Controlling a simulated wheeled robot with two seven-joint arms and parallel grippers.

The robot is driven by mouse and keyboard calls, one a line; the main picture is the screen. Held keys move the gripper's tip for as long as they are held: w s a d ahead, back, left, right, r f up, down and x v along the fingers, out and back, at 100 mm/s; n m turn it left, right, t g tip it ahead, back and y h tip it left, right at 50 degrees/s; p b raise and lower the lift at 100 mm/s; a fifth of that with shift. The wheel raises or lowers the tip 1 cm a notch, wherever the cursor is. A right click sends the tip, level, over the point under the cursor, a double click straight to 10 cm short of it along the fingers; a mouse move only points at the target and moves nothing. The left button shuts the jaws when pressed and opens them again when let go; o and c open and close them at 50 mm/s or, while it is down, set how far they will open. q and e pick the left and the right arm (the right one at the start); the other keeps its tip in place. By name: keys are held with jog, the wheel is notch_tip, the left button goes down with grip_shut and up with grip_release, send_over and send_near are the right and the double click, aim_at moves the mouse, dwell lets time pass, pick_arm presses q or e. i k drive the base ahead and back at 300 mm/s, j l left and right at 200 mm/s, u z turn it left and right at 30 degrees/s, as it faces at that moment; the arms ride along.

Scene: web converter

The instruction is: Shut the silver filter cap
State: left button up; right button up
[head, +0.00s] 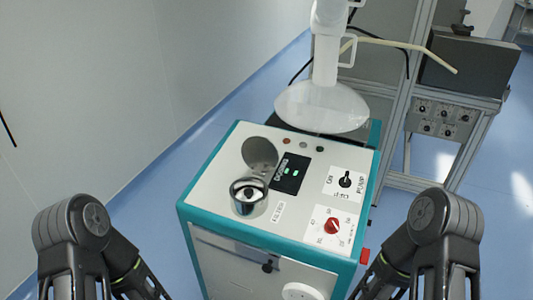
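The silver filter cap (260,152) is a round grey disc standing raised and tilted back behind the filter opening. The short silver filter cylinder (249,205) below it is uncovered, with a dark and light interior showing. Both are on the top panel of a white and teal machine (222,180), behind a "FILTER" label. My left and right arms show at the lower left and lower right corners, apart from the machine. Their gripper fingertips are outside the picture.
A black display (290,173) with green lights is right of the cap. A black pump switch (345,181) and red knob (331,226) are farther right. A white hood (322,106) hangs over the machine's back edge. The space above the front of the panel is clear.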

aim_at(261, 154)
jog(key=z, duration=1.55)
jog(key=l+z, duration=0.1)
jog(key=l, duration=0.2)
jog(key=i+l, duration=0.15)
jog(key=i+l+z, duration=0.15)
jog(key=i+l, duration=0.3)
jog(key=l, duration=0.25)
jog(key=i+l+z, duration=0.15)
jog(key=i+l, duration=0.3)
jog(key=l, duration=0.15)
jog(key=i+u, duration=0.35)
jog(key=i+l+u, duration=0.1)
jog(key=i+u, duration=0.25)
jog(key=i+l+u, duration=0.15)
jog(key=i+u, duration=0.4)
jog(key=u, duration=0.25)
jog(key=i+u, duration=0.2)
jog(key=u, duration=0.25)
jog(key=i+l+u, duration=0.1)
jog(key=u, duration=0.35)
jog(key=i+l+u, duration=0.2)
jog(key=u, duration=0.25)
jog(key=i+l+u, duration=0.15)
jog(key=u, duration=0.3)
jog(key=i+l+u, duration=0.1)
jog(key=l+u, duration=0.35)
jog(key=i+l+u, duration=0.2)
jog(key=u, duration=0.25)
jog(key=i+l+u, duration=0.15)
jog(key=l+u, duration=0.3)
